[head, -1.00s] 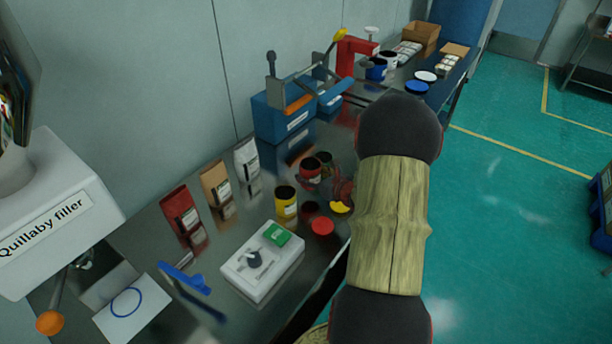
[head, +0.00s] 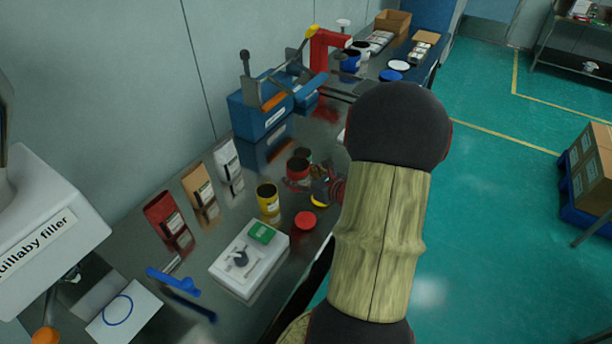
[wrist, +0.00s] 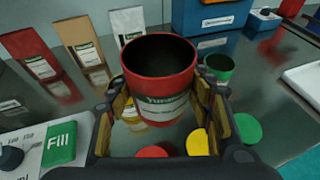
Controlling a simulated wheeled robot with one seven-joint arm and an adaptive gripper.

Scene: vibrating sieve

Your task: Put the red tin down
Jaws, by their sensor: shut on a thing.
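The red tin (wrist: 160,95) is upright, open-topped and empty-looking, with a pale label. My gripper (wrist: 163,112) is shut on it, one finger on each side. In the head view the red tin (head: 298,170) is low over the steel bench, between the yellow tin and the blue machine. I cannot tell whether its base touches the bench. My gripper (head: 322,186) reaches it from the right, partly hidden by my arm. In the wrist view the green tin (wrist: 219,68) stands just behind and right of it.
The yellow tin (head: 268,200) stands left of the red tin. A red lid (head: 306,220), a yellow lid (wrist: 198,142) and a green lid (wrist: 247,128) lie on the bench. Three pouches (head: 197,185) stand along the wall. A control box (head: 249,258) and blue machine (head: 262,108) flank the area.

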